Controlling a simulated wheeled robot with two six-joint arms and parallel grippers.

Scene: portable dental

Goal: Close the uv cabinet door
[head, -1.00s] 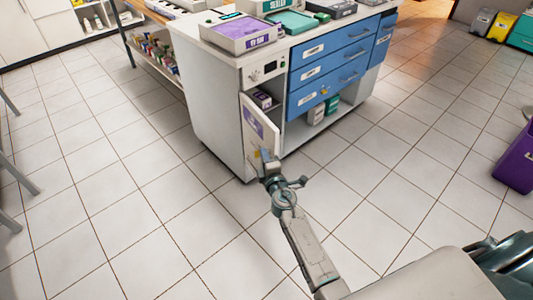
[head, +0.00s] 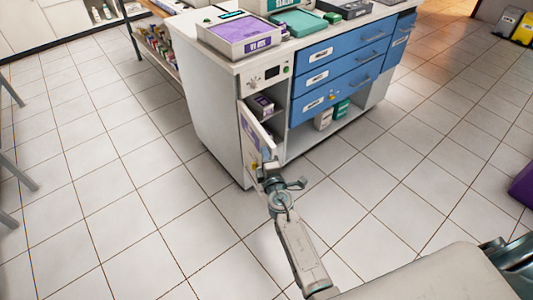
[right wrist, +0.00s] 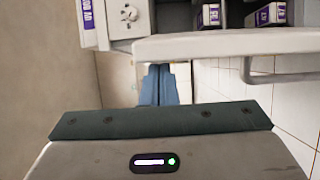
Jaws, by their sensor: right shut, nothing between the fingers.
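The UV cabinet door (head: 252,138) is a pale panel with a purple label, hinged at the left of the cabinet's lower compartment. It stands open, swung out towards me, and boxes (head: 263,104) show inside. My right gripper (head: 268,168) is shut and empty at the lower free edge of the door; I cannot tell whether it touches. In the right wrist view its blue-grey fingers (right wrist: 158,86) are together, below the pale door edge (right wrist: 230,45) in the picture. A bar handle (right wrist: 282,74) shows on the door there. My left gripper is not in view.
Blue drawers (head: 340,70) stand right of the compartment, closed. Trays, including one with a purple insert (head: 240,32), sit on the white worktop. A purple bin (head: 523,184) is at the right edge. The tiled floor (head: 130,210) left of the cabinet is clear.

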